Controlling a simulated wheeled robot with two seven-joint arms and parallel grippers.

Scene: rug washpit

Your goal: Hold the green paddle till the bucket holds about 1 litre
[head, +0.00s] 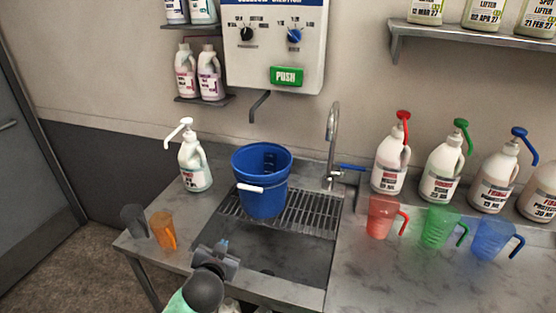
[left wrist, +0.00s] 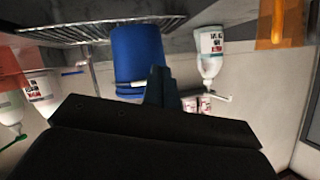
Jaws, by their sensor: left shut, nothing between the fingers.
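The green paddle (head: 286,75), marked PUSH, is on the front of the white wall dispenser (head: 262,45). Nothing touches it. The blue bucket (head: 262,190) stands upright on the metal grate, below the dispenser's dark spout (head: 258,106). Dark marks show on its inner wall; I cannot make out any liquid level. My left gripper (head: 222,244) is shut and empty over the sink's front left edge, well below the paddle and apart from the bucket. In the left wrist view the fingers (left wrist: 160,86) show in front of the bucket (left wrist: 130,45). My right gripper is not in view.
A white pump bottle (head: 194,163) stands left of the bucket. A tap (head: 333,140) rises behind the sink at right. Grey and orange jugs (head: 164,230) stand at the left counter edge. Red, green and blue jugs (head: 438,227) and several pump bottles line the right counter.

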